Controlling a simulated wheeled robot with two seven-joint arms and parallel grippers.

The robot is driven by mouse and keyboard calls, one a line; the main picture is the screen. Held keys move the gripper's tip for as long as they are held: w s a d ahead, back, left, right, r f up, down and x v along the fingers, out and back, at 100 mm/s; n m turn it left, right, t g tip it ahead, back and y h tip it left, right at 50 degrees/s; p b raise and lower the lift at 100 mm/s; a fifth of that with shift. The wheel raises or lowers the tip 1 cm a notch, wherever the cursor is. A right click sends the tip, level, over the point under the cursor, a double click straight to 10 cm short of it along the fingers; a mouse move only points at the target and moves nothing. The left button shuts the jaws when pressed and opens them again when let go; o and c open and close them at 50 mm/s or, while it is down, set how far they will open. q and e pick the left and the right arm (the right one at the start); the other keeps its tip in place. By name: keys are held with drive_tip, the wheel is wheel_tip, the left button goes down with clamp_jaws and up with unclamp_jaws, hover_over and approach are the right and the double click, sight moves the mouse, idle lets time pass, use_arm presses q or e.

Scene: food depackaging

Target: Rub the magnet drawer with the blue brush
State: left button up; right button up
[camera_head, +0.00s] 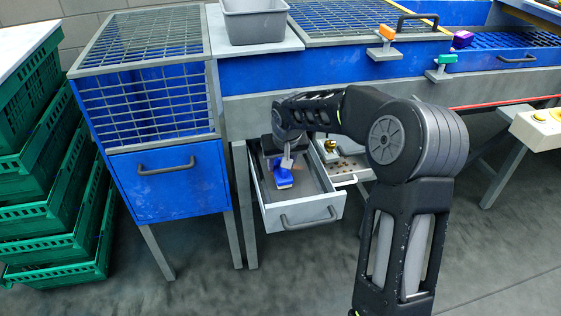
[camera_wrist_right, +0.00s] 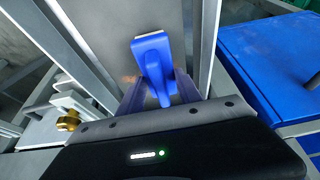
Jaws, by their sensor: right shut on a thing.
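The magnet drawer (camera_head: 318,205) is a grey open drawer that stands pulled out below the blue machine, with a dark handle on its front. My right gripper (camera_head: 286,163) is over the inside of this drawer, shut on the blue brush (camera_head: 283,181). In the right wrist view the blue brush (camera_wrist_right: 155,65) sits between the fingers of the gripper (camera_wrist_right: 160,92), its head pointing away over the grey drawer floor (camera_wrist_right: 110,30). I cannot tell whether the brush touches the floor. A small brownish patch shows beside it. My left gripper is not in view.
A second, shallower drawer (camera_head: 350,170) with a brass knob (camera_head: 329,146) is open to the right. A blue cabinet (camera_head: 170,182) with a mesh top stands left. Green crates (camera_head: 50,213) are stacked at far left. A grey bin (camera_head: 255,22) sits on the ledge above.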

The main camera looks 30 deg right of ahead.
drive_tip(key=shift+r+p, duration=1.7)
drive_tip(key=shift+r, duration=1.1)
drive_tip(key=shift+r, duration=0.1)
drive_tip(key=shift+r+p, duration=1.1)
drive_tip(key=shift+r, duration=0.3)
